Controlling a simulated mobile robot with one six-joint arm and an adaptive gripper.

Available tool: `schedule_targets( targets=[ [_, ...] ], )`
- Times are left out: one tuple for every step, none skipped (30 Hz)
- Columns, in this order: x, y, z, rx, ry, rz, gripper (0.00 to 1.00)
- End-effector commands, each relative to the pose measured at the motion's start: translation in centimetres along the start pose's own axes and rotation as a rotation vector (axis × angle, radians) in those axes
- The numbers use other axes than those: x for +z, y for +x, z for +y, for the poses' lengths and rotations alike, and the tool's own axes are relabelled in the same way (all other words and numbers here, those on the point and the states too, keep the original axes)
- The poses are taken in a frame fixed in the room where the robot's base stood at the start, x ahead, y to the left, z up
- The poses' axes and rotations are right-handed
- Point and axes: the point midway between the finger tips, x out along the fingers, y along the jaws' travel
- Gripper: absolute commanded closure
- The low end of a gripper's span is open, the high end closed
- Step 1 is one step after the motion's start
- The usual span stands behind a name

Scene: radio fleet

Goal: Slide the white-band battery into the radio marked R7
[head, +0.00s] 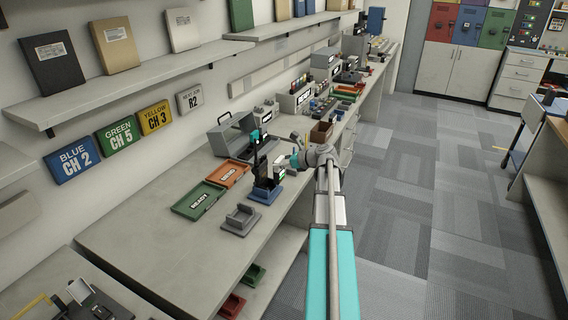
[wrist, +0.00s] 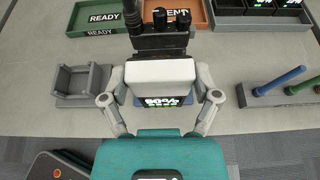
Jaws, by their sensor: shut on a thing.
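In the wrist view, my gripper (wrist: 161,101) is shut on a white-faced battery (wrist: 155,73) with a small lit display reading about 90% over green bars. One finger lies on each side of it. A dark radio (wrist: 160,42) with an antenna and two knobs is directly beyond the battery. They overlap in this view, so I cannot tell whether they touch or how far the battery is in. In the head view, the dark radio (head: 262,162) stands upright above a blue-grey base (head: 266,192), with my gripper (head: 281,172) at its right. No R7 mark is readable.
A green READY tray (head: 198,201) and an orange MEND tray (head: 229,174) lie behind on the bench. An empty grey cradle (wrist: 85,81) sits at left. A rack with coloured handles (wrist: 283,88) stands at right. The bench front left (head: 150,245) is clear.

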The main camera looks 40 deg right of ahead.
Motion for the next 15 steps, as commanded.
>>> schedule_targets(
  targets=[
    [-0.1,0.5,0.0,0.000,0.000,0.000,0.75],
    [-0.1,0.7,0.0,0.000,0.000,0.000,0.75],
    [-0.1,0.9,0.0,0.000,0.000,0.000,0.75],
    [-0.1,1.1,0.0,0.001,0.000,0.000,0.75],
    [0.0,1.4,0.0,0.001,-0.001,0.000,0.75],
    [0.0,1.7,0.0,0.002,-0.001,0.000,0.75],
    [0.0,1.9,0.0,0.002,-0.001,0.000,0.75],
    [0.0,2.1,0.0,0.002,-0.001,0.000,0.75],
    [0.0,2.4,0.0,0.002,-0.001,0.000,0.75],
    [0.0,2.6,0.0,0.002,-0.001,0.000,0.75],
    [0.1,2.7,0.0,0.002,-0.001,0.000,0.75],
    [0.1,2.9,0.0,0.001,0.000,0.000,0.75],
    [0.1,3.1,0.0,0.001,0.000,0.000,0.75],
    [0.1,3.2,0.0,0.001,0.000,-0.001,0.75],
    [0.1,3.3,0.0,0.001,0.000,0.000,0.75]
  ],
)
